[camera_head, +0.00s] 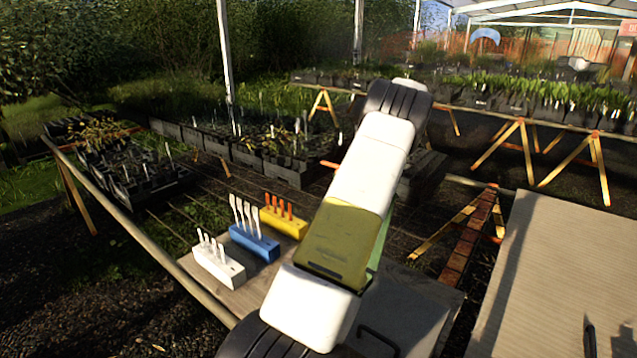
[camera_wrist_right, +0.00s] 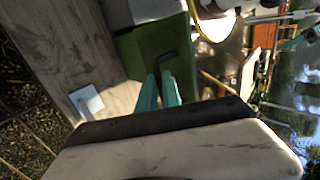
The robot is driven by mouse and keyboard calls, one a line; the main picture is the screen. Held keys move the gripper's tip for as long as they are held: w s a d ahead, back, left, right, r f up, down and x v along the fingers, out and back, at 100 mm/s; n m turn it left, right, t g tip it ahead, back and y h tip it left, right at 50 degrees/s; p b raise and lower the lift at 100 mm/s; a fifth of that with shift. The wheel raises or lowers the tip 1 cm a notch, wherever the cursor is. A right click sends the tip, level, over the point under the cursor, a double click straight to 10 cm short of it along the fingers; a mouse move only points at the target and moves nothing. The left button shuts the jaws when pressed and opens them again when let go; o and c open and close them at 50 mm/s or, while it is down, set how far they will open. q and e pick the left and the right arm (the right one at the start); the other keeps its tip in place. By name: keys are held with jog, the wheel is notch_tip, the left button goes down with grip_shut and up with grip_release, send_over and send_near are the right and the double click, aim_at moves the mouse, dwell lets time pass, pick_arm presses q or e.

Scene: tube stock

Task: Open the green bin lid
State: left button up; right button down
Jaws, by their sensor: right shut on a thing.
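The green bin lid (camera_wrist_right: 178,38) shows as a green panel at the top of the right wrist view, with a dark bent handle (camera_wrist_right: 166,60) on it. My right gripper (camera_wrist_right: 160,80) has its two teal fingers shut on this handle. In the head view a narrow green strip (camera_head: 377,252) shows beside my white arm, apparently part of the lid and standing up at a slant. My arm hides the rest of the lid and the right gripper there. How far the lid is raised I cannot tell. My left gripper is not in view.
White (camera_head: 218,265), blue (camera_head: 254,243) and yellow (camera_head: 284,223) blocks holding upright tools stand on the bench left of my arm. A grey panel with a dark bent bar (camera_head: 378,341) lies at the lower middle. A wide, mostly clear tabletop (camera_head: 565,260) is at right.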

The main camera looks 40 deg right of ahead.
jog(key=shift+d+f, duration=0.2)
jog(key=shift+d, duration=0.2)
jog(key=c, duration=1.5)
grip_release()
jog(key=shift+d+f, duration=0.1)
jog(key=shift+d, duration=0.1)
jog(key=shift+a, duration=0.15)
